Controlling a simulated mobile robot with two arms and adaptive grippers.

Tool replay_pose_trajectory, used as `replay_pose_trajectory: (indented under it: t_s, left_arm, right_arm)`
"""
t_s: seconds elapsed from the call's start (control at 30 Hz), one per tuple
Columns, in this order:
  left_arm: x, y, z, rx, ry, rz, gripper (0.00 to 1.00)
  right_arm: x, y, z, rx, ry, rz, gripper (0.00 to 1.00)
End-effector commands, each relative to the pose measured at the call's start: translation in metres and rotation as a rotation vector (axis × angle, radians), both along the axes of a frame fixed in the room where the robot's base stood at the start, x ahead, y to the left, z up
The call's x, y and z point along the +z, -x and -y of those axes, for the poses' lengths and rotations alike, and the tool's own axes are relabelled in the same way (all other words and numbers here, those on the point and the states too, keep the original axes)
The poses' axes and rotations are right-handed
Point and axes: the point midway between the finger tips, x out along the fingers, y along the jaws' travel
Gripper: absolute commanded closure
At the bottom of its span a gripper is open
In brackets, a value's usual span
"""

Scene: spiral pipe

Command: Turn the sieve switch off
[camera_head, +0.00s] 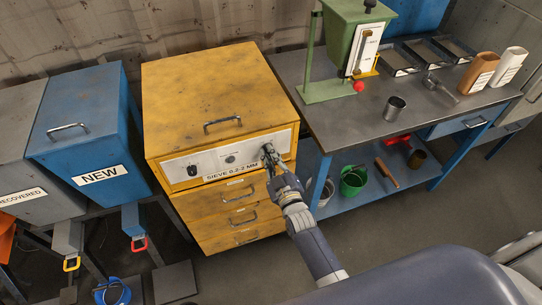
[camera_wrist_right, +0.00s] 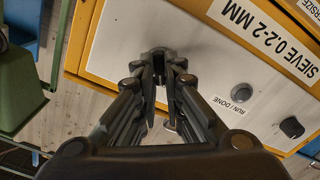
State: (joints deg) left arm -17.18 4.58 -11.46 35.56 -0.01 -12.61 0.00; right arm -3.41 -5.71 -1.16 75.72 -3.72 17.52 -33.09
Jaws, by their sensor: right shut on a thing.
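The yellow sieve cabinet (camera_head: 208,85) stands in the middle of the head view, with a white front panel (camera_head: 212,163) labelled SIEVE 0.2-2 MM. My right gripper (camera_head: 268,152) is at the right end of this panel. In the right wrist view its fingertips (camera_wrist_right: 166,62) close together on the sieve switch against the white panel. The fingers mostly hide the switch, so I cannot tell its position. A dark knob (camera_head: 192,170) and a round RUN/DONE lamp (camera_head: 230,159) sit farther left on the panel. My left gripper does not show.
Drawers with metal handles (camera_head: 238,217) are below the panel. A blue NEW bin (camera_head: 82,125) stands to the left. The floor in front is partly free.

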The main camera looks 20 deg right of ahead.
Motion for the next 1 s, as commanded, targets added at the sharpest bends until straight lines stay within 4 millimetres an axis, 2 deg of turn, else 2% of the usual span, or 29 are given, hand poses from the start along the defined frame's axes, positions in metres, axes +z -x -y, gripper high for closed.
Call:
replay_pose_trajectory:
  t_s: [0.1, 0.13, 0.2, 0.23, 0.53, 0.67, 0.87, 1.0]
  left_arm:
    - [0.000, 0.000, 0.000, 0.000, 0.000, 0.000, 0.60]
    - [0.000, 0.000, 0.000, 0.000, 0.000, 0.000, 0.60]
    - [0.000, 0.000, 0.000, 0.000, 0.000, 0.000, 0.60]
    - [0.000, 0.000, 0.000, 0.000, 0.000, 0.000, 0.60]
    - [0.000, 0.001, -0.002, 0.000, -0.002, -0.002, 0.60]
    - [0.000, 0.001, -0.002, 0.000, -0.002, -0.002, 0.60]
    - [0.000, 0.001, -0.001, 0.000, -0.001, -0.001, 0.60]
    - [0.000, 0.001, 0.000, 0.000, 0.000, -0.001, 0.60]
  right_arm:
    - [-0.001, 0.000, 0.000, 0.000, 0.003, -0.001, 1.00]
    - [-0.001, 0.000, 0.000, 0.000, 0.003, -0.001, 0.89]
    - [-0.001, 0.000, 0.000, 0.000, 0.003, -0.001, 0.73]
    - [-0.001, 0.000, 0.000, 0.000, 0.003, -0.001, 0.71]
    - [0.000, 0.000, 0.000, 0.001, 0.001, 0.000, 0.71]
    - [-0.001, 0.006, 0.000, 0.000, 0.001, -0.002, 0.71]
    - [-0.001, 0.034, 0.001, 0.000, 0.000, -0.004, 0.71]
    - [-0.001, 0.062, 0.002, 0.000, 0.000, -0.004, 0.71]
